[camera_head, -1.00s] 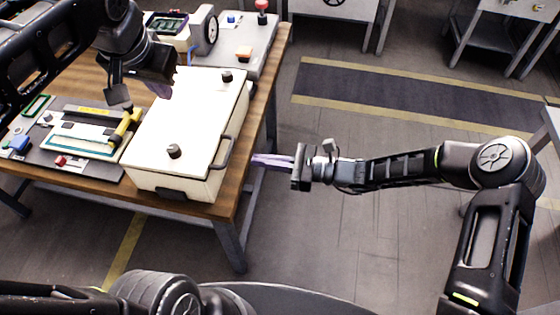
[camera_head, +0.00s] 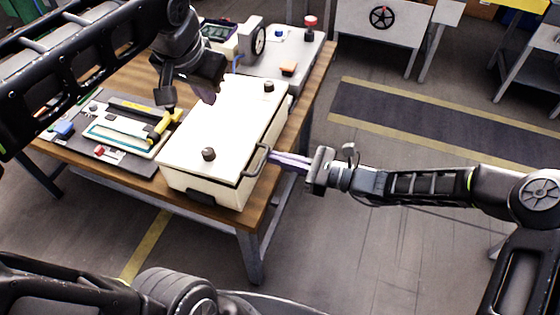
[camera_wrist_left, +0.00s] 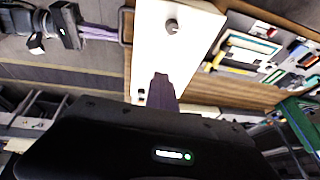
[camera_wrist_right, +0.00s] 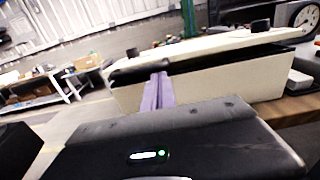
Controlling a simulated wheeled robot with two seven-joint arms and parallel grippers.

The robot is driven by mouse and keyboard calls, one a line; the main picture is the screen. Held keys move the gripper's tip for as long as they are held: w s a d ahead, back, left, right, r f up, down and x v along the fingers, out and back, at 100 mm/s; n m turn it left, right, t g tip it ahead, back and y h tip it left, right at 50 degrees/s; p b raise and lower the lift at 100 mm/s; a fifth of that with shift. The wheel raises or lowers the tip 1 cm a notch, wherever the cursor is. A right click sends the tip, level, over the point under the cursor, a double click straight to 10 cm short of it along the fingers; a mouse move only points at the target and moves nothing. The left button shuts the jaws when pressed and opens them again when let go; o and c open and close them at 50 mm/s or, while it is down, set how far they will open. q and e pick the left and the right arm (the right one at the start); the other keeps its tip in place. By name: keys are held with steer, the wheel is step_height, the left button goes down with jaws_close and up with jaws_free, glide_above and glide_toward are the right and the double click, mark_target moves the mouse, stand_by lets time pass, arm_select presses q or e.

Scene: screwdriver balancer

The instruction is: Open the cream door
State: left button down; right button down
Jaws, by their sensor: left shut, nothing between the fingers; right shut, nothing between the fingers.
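A cream box with a flat cream door on top (camera_head: 226,120) stands on the wooden table; the door also shows in the left wrist view (camera_wrist_left: 170,50). A dark bar handle (camera_head: 258,163) is on its right side. In the right wrist view the door (camera_wrist_right: 200,45) lies over the box body (camera_wrist_right: 215,82), with a dark gap between them toward the right. My right gripper (camera_head: 272,160) is shut and empty, its purple fingertips at or just beside the handle; contact is unclear. My left gripper (camera_head: 209,98) is shut and empty above the door's far left edge.
Two black knobs (camera_head: 209,154) (camera_head: 268,87) stand on the door. A dark board with a yellow-handled tool (camera_head: 160,127) lies left of the box. A grey panel with a wheel (camera_head: 259,40) is behind it.

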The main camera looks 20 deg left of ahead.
arm_select(q)
steer(key=c, duration=2.1)
jaws_free()
arm_select(e)
steer(key=shift+r, duration=0.25)
arm_select(q)
steer(key=o, duration=0.6)
steer(key=shift+r, duration=0.15)
steer(key=v, duration=0.7)
steer(key=shift+s+d+r, duration=0.1)
steer(key=shift+s, duration=0.05)
